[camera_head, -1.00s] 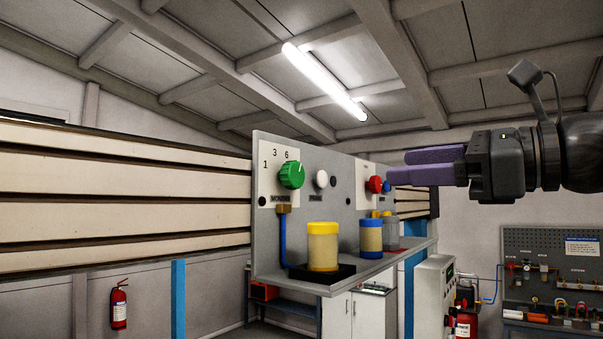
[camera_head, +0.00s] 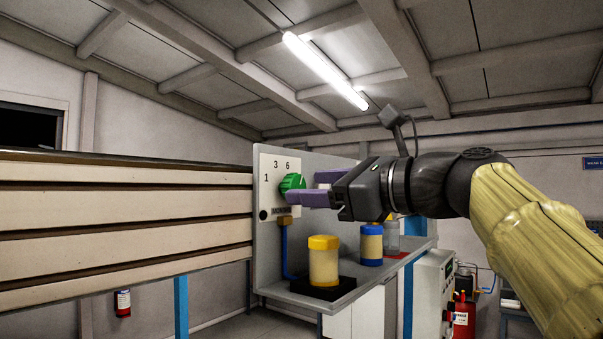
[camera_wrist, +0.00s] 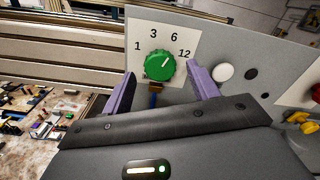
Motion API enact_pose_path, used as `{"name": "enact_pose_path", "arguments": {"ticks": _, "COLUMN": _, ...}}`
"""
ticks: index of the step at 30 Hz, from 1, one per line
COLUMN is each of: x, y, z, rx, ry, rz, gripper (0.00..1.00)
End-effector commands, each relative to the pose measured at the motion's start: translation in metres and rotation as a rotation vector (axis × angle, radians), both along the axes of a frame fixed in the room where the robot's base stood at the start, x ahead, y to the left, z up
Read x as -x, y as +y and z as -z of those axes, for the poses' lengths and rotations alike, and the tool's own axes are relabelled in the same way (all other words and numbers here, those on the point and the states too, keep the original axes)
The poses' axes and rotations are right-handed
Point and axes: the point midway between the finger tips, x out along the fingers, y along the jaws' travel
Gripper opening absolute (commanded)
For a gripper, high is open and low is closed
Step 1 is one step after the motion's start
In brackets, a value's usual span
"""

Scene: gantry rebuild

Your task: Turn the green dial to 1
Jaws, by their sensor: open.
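The green dial (camera_head: 291,183) sits on a white plate marked 1, 3, 6 on the grey upright panel (camera_head: 262,220). In the wrist view the dial (camera_wrist: 159,66) shows whole, with 1, 3, 6 and 12 around it. Its white pointer line leans up and right, between 6 and 12. My gripper (camera_head: 315,188) is open, its purple fingers level with the dial in the head view. I cannot tell whether a finger touches the dial.
A yellow-lidded jar (camera_head: 323,262) on a black pad and a blue-lidded jar (camera_head: 371,246) stand on the shelf below. A slatted wall (camera_head: 120,220) lies left.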

Motion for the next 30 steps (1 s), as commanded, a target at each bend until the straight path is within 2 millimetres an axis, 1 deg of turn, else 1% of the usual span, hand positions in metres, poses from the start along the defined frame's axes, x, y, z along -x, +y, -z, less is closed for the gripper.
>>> {"name": "enact_pose_path", "arguments": {"ticks": 1, "x": -0.005, "y": 0.007, "z": -0.004, "rx": -0.001, "ry": 0.003, "rz": -0.004, "gripper": 0.59}}
{"name": "enact_pose_path", "arguments": {"ticks": 3, "x": -0.010, "y": 0.014, "z": -0.003, "rx": -0.001, "ry": 0.001, "rz": -0.004, "gripper": 0.59}}
{"name": "enact_pose_path", "arguments": {"ticks": 6, "x": -0.016, "y": 0.021, "z": -0.002, "rx": -0.001, "ry": 0.001, "rz": -0.002, "gripper": 0.59}}
{"name": "enact_pose_path", "arguments": {"ticks": 9, "x": -0.018, "y": 0.024, "z": -0.001, "rx": -0.001, "ry": 0.000, "rz": -0.001, "gripper": 0.59}}
{"name": "enact_pose_path", "arguments": {"ticks": 16, "x": -0.018, "y": 0.024, "z": 0.000, "rx": 0.000, "ry": 0.000, "rz": -0.001, "gripper": 0.59}}
{"name": "enact_pose_path", "arguments": {"ticks": 18, "x": -0.018, "y": 0.024, "z": 0.000, "rx": 0.000, "ry": 0.000, "rz": -0.001, "gripper": 0.46}}
{"name": "enact_pose_path", "arguments": {"ticks": 20, "x": -0.018, "y": 0.023, "z": 0.000, "rx": 0.000, "ry": 0.000, "rz": -0.001, "gripper": 0.34}}
{"name": "enact_pose_path", "arguments": {"ticks": 21, "x": -0.018, "y": 0.024, "z": 0.000, "rx": 0.000, "ry": 0.000, "rz": -0.001, "gripper": 0.26}}
{"name": "enact_pose_path", "arguments": {"ticks": 23, "x": -0.018, "y": 0.024, "z": 0.000, "rx": 0.000, "ry": 0.000, "rz": -0.001, "gripper": 0.15}}
{"name": "enact_pose_path", "arguments": {"ticks": 30, "x": -0.018, "y": 0.024, "z": 0.000, "rx": 0.006, "ry": -0.008, "rz": -0.001, "gripper": 0.15}}
